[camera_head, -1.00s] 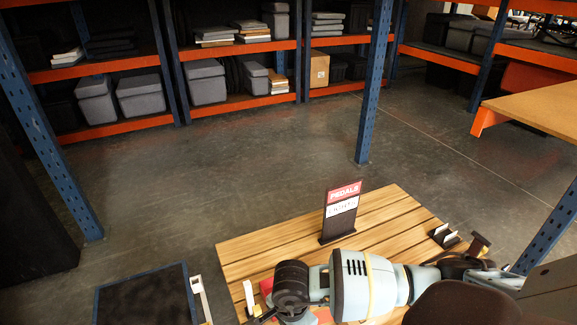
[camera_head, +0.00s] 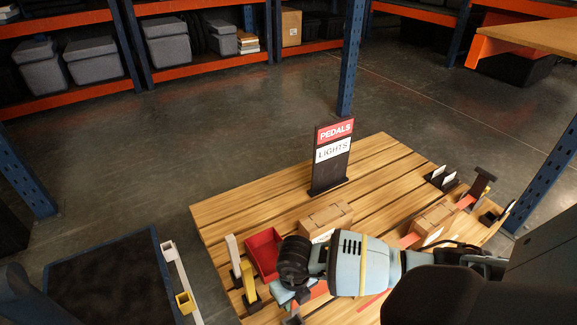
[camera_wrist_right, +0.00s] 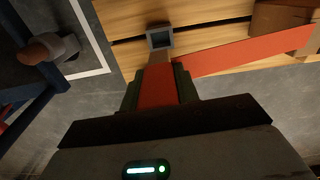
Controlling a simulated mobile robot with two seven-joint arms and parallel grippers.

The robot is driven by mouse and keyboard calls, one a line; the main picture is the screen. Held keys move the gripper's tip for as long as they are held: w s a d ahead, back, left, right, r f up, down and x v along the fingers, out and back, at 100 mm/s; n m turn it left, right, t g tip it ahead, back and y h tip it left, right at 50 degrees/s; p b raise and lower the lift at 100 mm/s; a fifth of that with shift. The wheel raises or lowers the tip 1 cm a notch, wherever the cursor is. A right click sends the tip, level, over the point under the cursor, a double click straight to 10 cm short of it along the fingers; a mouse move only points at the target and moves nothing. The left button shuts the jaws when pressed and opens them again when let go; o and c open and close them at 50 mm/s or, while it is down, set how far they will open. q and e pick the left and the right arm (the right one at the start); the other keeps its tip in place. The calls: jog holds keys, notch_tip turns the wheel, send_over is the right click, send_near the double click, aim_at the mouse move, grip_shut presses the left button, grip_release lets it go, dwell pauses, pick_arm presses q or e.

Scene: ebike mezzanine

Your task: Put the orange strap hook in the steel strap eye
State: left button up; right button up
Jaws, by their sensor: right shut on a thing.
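My right gripper (camera_wrist_right: 159,88) is shut on the orange strap hook (camera_wrist_right: 158,86), whose flat orange body shows between the two dark fingers in the right wrist view. A small grey square frame with a dark opening, which looks like the steel strap eye (camera_wrist_right: 160,37), lies just beyond the fingertips over the pallet. A brownish piece lies between the orange body and this frame; I cannot tell whether they touch. In the head view the right gripper (camera_head: 287,298) is low over the pallet's front left part, and my own wrist partly hides it. My left gripper is not in view.
The slatted wooden pallet (camera_head: 225,210) carries a PEDALS/LIGHTS sign (camera_head: 331,160), a red bin (camera_head: 263,252), cardboard boxes (camera_head: 326,218), a white post (camera_head: 234,254) and a yellow post (camera_head: 248,280). An orange strap (camera_wrist_right: 245,52) runs right in the wrist view. Floor behind is clear.

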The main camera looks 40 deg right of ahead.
aim_at(293, 315)
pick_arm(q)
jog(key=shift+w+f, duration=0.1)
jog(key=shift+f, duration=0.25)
pick_arm(e)
jog(key=shift+w+d+f+m, duration=0.15)
jog(key=shift+f+m, duration=0.15)
jog(key=shift+f, duration=0.2)
notch_tip(293, 315, down, 5)
jog(key=b, duration=0.2)
jog(key=shift+r+b, duration=0.1)
jog(key=shift+b, duration=0.2)
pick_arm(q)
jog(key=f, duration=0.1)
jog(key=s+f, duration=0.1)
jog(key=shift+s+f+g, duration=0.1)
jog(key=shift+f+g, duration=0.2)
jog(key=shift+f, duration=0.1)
pick_arm(e)
jog(key=shift+f, duration=0.2)
notch_tip(293, 315, down, 5)
jog(key=b, duration=0.2)
jog(key=shift+r+b, duration=0.15)
jog(key=shift+b, duration=0.15)
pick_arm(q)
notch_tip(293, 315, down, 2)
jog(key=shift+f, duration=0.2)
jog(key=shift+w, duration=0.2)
